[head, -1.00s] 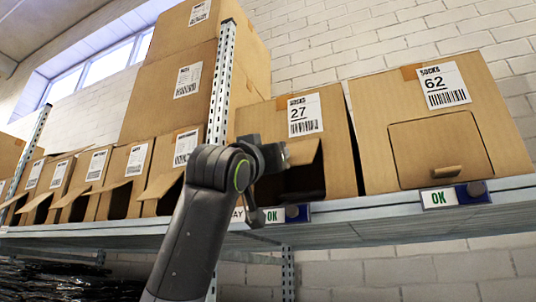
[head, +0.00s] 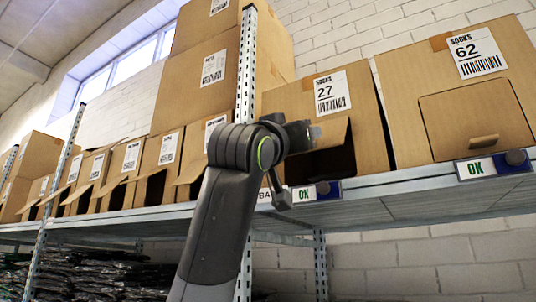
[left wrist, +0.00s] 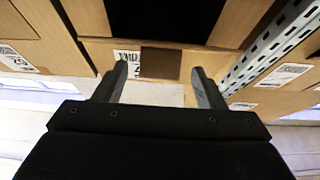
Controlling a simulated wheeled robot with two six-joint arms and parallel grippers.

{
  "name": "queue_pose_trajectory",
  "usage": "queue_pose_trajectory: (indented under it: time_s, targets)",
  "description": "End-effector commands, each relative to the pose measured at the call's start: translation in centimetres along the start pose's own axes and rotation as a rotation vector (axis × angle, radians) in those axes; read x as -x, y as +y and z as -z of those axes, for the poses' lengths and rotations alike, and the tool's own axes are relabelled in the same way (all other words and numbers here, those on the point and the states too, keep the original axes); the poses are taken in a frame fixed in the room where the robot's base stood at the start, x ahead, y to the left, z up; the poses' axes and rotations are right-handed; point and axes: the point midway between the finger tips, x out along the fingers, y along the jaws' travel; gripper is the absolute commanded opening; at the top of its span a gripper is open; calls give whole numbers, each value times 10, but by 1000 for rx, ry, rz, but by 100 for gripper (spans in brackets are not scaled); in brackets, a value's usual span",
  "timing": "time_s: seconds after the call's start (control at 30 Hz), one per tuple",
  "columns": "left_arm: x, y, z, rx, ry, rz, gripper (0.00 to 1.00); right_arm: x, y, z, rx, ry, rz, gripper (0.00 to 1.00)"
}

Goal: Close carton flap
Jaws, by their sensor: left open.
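The SOCKS 27 carton (head: 360,105) stands on the shelf with a dark front opening (head: 330,163). Its flap (head: 333,136) sticks outward from the top of the opening. My left gripper (head: 313,132) is at the left side of this flap in the head view; contact cannot be told. In the left wrist view, the two fingers of my left gripper (left wrist: 160,82) are spread with a gap between them. Beyond them are a white label (left wrist: 126,60), a darker brown patch (left wrist: 160,63) and a dark opening (left wrist: 165,18). My right gripper is not in view.
The SOCKS 62 carton (head: 415,70) at right has its flap (head: 475,115) shut. A perforated post (head: 246,65) stands left of the SOCKS 27 carton. Several open-flapped cartons line the shelf at left. An OK tag (head: 305,194) sits on the shelf edge (head: 400,185).

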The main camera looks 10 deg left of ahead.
Motion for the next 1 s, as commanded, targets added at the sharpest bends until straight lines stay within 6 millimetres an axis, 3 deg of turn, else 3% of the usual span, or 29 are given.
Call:
queue_pose_trajectory:
  time_s: [0.1,0.6,0.8,1.0]
  targets:
    - [27,0,-6,0,3,-1,64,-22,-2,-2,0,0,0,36]
    - [123,0,-5,-1,1,-1,64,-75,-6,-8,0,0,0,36]
    - [142,0,-4,1,-3,0,64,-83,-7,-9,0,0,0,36]
    - [145,0,-2,1,-4,-1,64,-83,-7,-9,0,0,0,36]
